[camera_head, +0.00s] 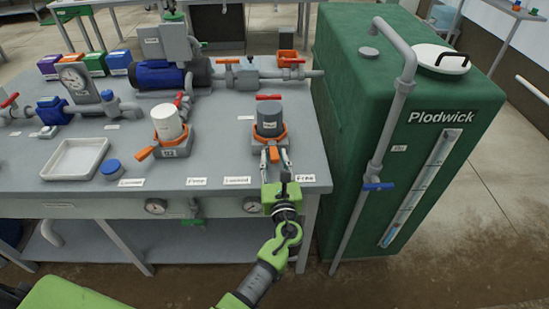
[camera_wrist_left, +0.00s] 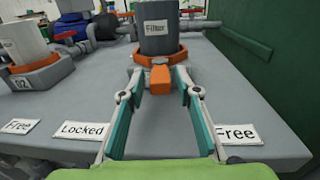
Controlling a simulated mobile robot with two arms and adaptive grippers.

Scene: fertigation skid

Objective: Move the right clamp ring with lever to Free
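The right clamp ring (camera_head: 257,139) is an orange band around the base of a dark grey filter canister (camera_head: 270,116). It also shows in the wrist view (camera_wrist_left: 138,56). Its orange lever (camera_wrist_left: 160,77) points toward the front table edge, between the Locked label (camera_wrist_left: 82,130) and the Free label (camera_wrist_left: 236,133). My left gripper (camera_wrist_left: 159,78) is open, with one finger on each side of the lever's end and gaps visible. In the head view, the left gripper (camera_head: 275,160) reaches over the front edge. My right gripper is not in view.
A second clamp ring (camera_head: 172,150) with a white canister (camera_head: 167,121) stands to the left. A white tray (camera_head: 75,159) and a blue cap (camera_head: 112,168) lie farther left. The green Plodwick tank (camera_head: 350,90) rises close on the right. Pipes and valves run behind.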

